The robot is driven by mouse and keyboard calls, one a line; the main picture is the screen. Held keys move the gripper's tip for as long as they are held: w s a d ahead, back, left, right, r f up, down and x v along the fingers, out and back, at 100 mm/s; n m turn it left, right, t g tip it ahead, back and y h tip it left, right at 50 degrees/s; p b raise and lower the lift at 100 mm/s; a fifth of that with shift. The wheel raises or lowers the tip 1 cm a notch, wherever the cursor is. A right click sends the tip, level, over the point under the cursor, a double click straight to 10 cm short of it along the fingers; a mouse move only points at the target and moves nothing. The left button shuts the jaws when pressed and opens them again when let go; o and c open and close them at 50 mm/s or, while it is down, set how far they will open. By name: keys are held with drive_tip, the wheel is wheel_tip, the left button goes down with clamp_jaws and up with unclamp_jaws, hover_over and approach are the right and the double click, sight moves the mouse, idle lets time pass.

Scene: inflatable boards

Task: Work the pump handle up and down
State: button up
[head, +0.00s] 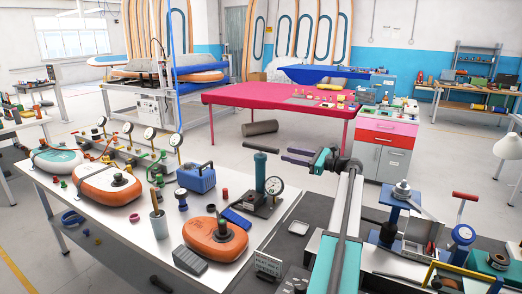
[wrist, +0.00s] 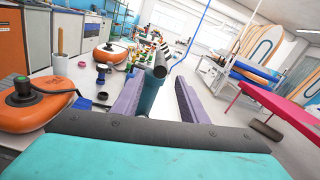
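The pump stands upright near the right end of the white table, with a teal barrel (head: 260,172) and a dark base. Its dark handle (head: 259,151) sits low on top of the barrel. In the wrist view the handle (wrist: 160,68) is a dark bar with its round end toward me, above the teal barrel (wrist: 149,97). My gripper (head: 287,155) is open, its two purple fingers pointing left toward the pump. In the head view a gap separates fingertips and handle. In the wrist view the pump shows between the fingers (wrist: 158,82); nothing is gripped.
A round gauge (head: 274,186) stands beside the barrel. An orange inflatable (head: 215,238), a blue box (head: 196,178) and a cup with a stick (head: 158,223) share the white table (head: 135,248). A dark bench with a blue clamp stand (head: 397,215) lies to the right.

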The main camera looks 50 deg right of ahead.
sight(262, 151)
drive_tip(key=shift+r, duration=0.1)
idle(0.3)
drive_tip(key=p+x, duration=0.3)
drive_tip(key=x, duration=1.1)
clamp_jaws()
drive_tip(key=shift+r, duration=0.1)
